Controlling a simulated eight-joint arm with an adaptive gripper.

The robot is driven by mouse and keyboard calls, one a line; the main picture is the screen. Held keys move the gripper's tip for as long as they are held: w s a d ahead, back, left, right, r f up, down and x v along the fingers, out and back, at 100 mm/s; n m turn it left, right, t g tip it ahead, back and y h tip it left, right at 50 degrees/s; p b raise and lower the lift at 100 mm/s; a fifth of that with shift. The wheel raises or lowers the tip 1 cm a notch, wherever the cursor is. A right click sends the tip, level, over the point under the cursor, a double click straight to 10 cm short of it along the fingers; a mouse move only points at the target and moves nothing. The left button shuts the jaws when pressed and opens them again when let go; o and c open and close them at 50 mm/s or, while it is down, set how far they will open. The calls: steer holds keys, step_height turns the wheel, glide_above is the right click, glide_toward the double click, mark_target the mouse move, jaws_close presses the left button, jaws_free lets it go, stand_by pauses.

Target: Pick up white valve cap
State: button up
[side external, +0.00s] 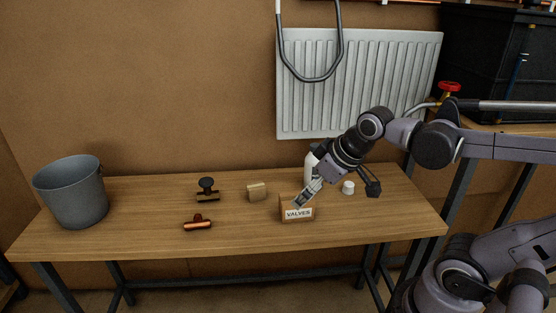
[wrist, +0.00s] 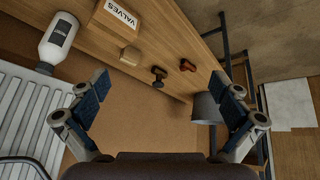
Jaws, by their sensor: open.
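The white valve cap (side external: 348,187), a small pale cylinder, stands on the right part of the wooden bench in the side external view. My gripper (side external: 338,197) is open and empty, with its fingers spread wide. In that view the cap appears between the two fingers; I cannot tell the depth between them. One finger overlaps the white bottle and the VALVES box, the other is right of the cap. The wrist view shows the open fingers (wrist: 160,100) with nothing between them, and I do not see the cap there.
A white bottle (wrist: 58,38) and a wooden VALVES box (side external: 297,213) stand close to my gripper. A wooden block (side external: 257,192), a dark-knobbed tool (side external: 207,190), a copper fitting (side external: 197,222) and a grey bucket (side external: 72,192) are farther left. A radiator (side external: 400,75) hangs behind.

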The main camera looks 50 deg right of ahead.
steer(key=s+a+f, duration=0.1)
steer(key=s+a+f+m, duration=0.1)
steer(key=shift+a+f+t+y, duration=0.1)
steer(key=shift+a+t+y, duration=0.2)
steer(key=shift+a+t, duration=0.1)
steer(key=shift+w+d, duration=0.1)
steer(key=c, duration=0.8)
steer(key=shift+o, duration=0.2)
steer(key=m+g+h, duration=0.6)
steer(key=m, duration=1)
glide_toward(349, 183)
steer(key=shift+x, duration=5.1)
